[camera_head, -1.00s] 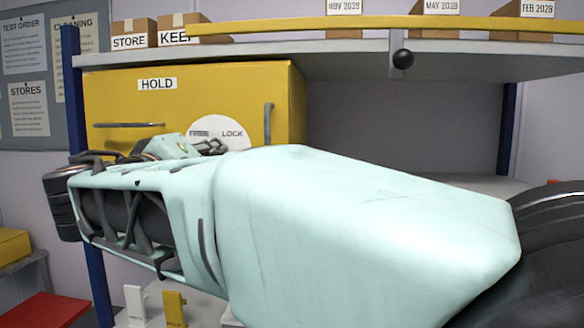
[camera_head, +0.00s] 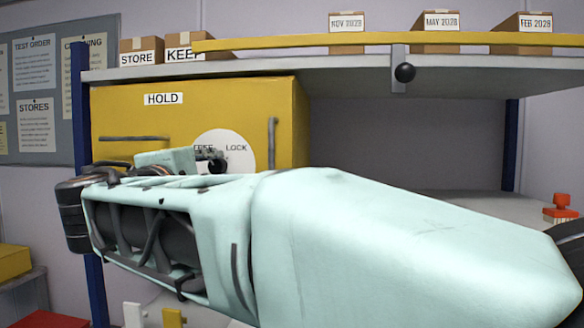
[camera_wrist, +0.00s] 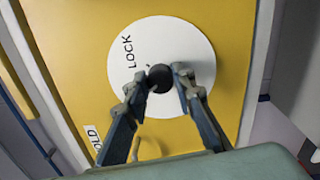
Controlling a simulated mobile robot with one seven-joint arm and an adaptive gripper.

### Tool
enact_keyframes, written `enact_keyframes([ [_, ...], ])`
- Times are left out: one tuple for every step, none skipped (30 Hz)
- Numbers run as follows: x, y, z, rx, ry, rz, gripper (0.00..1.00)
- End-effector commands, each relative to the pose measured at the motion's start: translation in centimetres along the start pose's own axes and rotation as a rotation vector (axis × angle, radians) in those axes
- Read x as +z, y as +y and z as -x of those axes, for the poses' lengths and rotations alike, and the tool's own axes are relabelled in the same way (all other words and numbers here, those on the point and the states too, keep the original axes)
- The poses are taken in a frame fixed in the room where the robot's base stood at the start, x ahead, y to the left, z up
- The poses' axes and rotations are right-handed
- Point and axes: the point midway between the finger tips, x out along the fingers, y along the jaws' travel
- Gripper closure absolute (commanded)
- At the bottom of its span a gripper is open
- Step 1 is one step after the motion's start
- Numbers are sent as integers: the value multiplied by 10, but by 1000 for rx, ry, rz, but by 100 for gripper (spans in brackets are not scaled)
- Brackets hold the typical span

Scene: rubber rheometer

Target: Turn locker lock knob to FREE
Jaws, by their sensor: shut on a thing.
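The yellow locker (camera_head: 185,112) under the shelf bears a HOLD label and a round white dial (camera_head: 238,150) marked FREE and LOCK. In the wrist view the dial (camera_wrist: 190,38) shows LOCK on its left; FREE is not visible there. The black lock knob (camera_wrist: 159,77) is at the dial's centre. My gripper (camera_wrist: 161,80) is shut on the knob, one finger on each side. In the head view the knob and my gripper (camera_head: 212,158) are small and partly hidden by my arm, and part of FREE is covered. I cannot tell which way the knob points.
A grey shelf (camera_head: 330,68) with a yellow rail runs above the locker, with a black ball (camera_head: 405,73) on its front edge. Boxes stand on the shelf. Blue posts flank the bay. My arm covers much of the lower view.

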Motion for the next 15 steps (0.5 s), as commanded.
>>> enact_keyframes([
  [0,2,0,3,3,31,100],
  [0,2,0,3,3,51,100],
  [0,2,0,4,4,74,100],
  [0,2,0,4,5,89,100],
  [0,2,0,4,5,105,100],
  [0,2,0,5,6,123,100],
  [0,2,0,5,6,135,100],
  [0,2,0,5,7,147,100],
  [0,2,0,5,8,160,100],
  [0,2,0,5,8,169,100],
  [0,2,0,5,8,177,100],
  [0,2,0,6,9,186,100],
  [0,2,0,6,9,191,100],
  [0,2,0,6,10,196,100],
  [0,2,0,6,10,201,100],
])
